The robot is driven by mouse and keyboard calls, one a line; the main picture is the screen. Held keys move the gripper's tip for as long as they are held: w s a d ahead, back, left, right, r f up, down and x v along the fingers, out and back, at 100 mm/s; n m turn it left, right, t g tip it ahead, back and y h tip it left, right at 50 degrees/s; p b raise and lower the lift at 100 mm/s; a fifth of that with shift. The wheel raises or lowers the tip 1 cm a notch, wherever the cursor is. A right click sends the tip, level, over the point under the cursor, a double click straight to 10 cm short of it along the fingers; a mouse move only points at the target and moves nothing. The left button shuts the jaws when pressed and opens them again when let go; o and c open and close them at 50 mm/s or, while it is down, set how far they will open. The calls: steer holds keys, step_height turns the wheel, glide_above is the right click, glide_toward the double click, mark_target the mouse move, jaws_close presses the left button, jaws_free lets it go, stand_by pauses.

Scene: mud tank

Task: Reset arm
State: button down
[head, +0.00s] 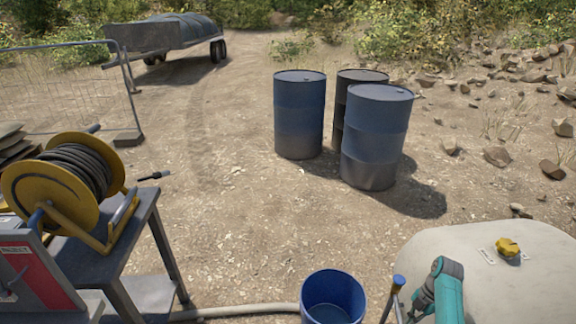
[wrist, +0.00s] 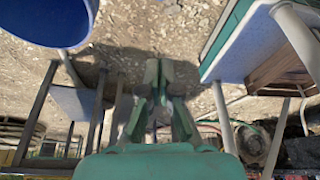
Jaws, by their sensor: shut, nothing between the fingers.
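My gripper (wrist: 159,72) shows in the wrist view, its greenish fingers brought together at the middle over gravel ground. Nothing shows held between the fingertips. In the head view a teal part of my arm shows at the bottom right, and the fingertips cannot be made out there. A blue bucket (head: 332,300) stands at the bottom edge of the head view, left of that teal part. A blue round thing, seemingly the bucket (wrist: 45,20), fills the upper left of the wrist view, apart from the fingers.
A yellow hose reel (head: 62,185) sits on a metal stand at left. A pale tank (head: 490,270) with a yellow cap (head: 507,247) is at lower right. Blue drums (head: 298,115) stand mid-ground, with a trailer (head: 165,35) behind. A pale hose (head: 240,312) lies near the bucket. Middle dirt is clear.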

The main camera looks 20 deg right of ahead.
steer(key=s+a+f+m+t+h, duration=0.1)
steer(key=s+a+f+m+h, duration=0.15)
steer(key=a+f, duration=0.4)
steer(key=s+a+f+m+t+h, duration=0.1)
steer(key=s+a+f+m+t, duration=0.15)
steer(key=a+f, duration=0.45)
steer(key=s+a+r+m+t+h, duration=0.25)
steer(key=s+a+m, duration=0.25)
steer(key=s+a, duration=0.55)
steer(key=s+a+r+m+t, duration=0.45)
steer(key=s+a+r, duration=0.4)
steer(key=r, duration=0.45)
steer(key=s+a+r+m+t, duration=0.1)
steer(key=s+r, duration=0.2)
steer(key=r, duration=0.5)
steer(key=s+a+r+m+t+y, duration=0.1)
steer(key=s+r+m+t, duration=0.1)
steer(key=r, duration=0.5)
steer(key=s+a+r+m+t+y, duration=0.1)
steer(key=s+r, duration=0.3)
steer(key=r, duration=0.4)
steer(key=shift+a+r+m+t, duration=0.3)
steer(key=shift+m+t, duration=0.25)
steer(key=shift+m, duration=0.1)
